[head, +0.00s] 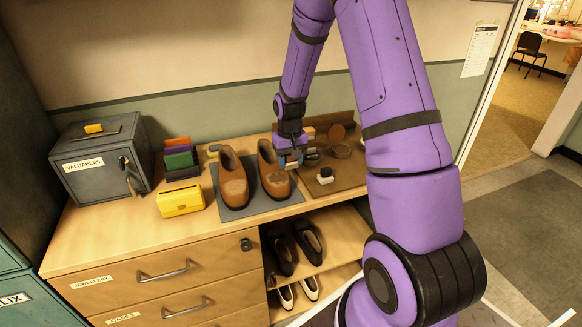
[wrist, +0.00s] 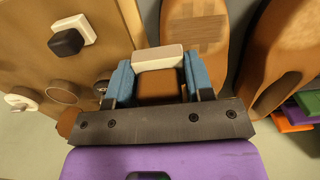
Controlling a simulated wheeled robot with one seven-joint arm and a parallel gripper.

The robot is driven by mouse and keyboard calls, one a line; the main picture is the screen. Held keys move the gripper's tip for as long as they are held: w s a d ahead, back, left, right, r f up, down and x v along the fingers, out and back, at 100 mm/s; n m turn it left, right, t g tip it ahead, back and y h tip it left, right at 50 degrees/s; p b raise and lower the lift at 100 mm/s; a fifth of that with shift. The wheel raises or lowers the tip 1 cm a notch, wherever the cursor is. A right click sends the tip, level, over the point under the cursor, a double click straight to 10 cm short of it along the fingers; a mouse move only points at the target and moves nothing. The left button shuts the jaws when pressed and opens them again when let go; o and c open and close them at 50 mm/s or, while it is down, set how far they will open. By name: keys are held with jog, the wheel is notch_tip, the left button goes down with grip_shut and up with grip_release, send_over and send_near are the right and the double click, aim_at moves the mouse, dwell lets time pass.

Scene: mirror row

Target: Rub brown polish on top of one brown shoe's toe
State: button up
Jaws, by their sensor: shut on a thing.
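Two brown shoes stand side by side on a dark mat (head: 226,211), the left shoe (head: 228,170) and the right shoe (head: 268,165). Both toes show a lighter patch. My gripper (head: 290,160) is beside the right shoe, at its right, near the tray. In the wrist view, the blue fingers of my gripper (wrist: 158,82) are shut on a small block with a pale top edge and a brown face, a polish applicator (wrist: 158,57). The right shoe (wrist: 195,60) shows just beyond it, the left shoe (wrist: 282,60) further right. I cannot tell whether the applicator touches the shoe.
A brown tray (head: 345,184) holds a black-and-white applicator (head: 325,176) and round tins (head: 341,151). A grey valuables box (head: 100,155), coloured wallets (head: 179,158) and a yellow purse (head: 180,200) stand at left. Dark shoes (head: 308,242) sit on a shelf below.

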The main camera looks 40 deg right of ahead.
jog(key=shift+r, duration=2.5)
jog(key=shift+a, duration=0.1)
